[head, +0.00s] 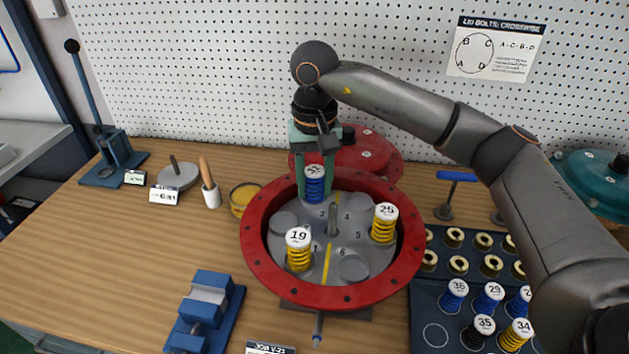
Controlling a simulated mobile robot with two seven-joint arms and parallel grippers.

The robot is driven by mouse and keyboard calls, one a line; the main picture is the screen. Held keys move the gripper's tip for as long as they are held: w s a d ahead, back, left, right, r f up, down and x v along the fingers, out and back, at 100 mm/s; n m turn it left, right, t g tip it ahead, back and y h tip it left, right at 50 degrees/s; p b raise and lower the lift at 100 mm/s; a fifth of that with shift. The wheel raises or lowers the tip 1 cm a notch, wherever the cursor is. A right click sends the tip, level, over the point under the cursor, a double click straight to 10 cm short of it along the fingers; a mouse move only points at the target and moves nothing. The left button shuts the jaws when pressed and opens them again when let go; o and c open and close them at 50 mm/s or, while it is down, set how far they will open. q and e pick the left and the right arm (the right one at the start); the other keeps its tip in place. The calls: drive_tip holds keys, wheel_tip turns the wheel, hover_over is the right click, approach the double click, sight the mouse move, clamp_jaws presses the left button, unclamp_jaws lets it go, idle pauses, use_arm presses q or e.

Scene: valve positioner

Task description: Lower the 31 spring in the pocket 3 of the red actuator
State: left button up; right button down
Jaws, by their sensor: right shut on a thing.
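My right gripper (316,168) is shut on a blue spring (314,187) with a white top cap, whose number is partly hidden by the fingers. The spring is upright at the back of the red actuator (259,268), at the pocket beside the marking 3. I cannot tell whether its lower end touches the pocket floor. A yellow spring marked 19 (299,258) stands in pocket 1, and a yellow spring marked 25 (384,225) stands by pocket 5. Pockets 4 (357,207) and 6 (353,268) are empty. My left gripper is not in view.
A post (332,220) rises at the actuator's centre. A red lid (375,150) lies behind it. A dark spring tray (432,308) with several springs is at right. A blue vise (205,312) and a yellow-filled cup (243,197) are at left.

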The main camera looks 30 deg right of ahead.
drive_tip(key=shift+r+p, duration=2.55)
drive_tip(key=shift+r, duration=1.05)
drive_tip(key=shift+f, duration=0.1)
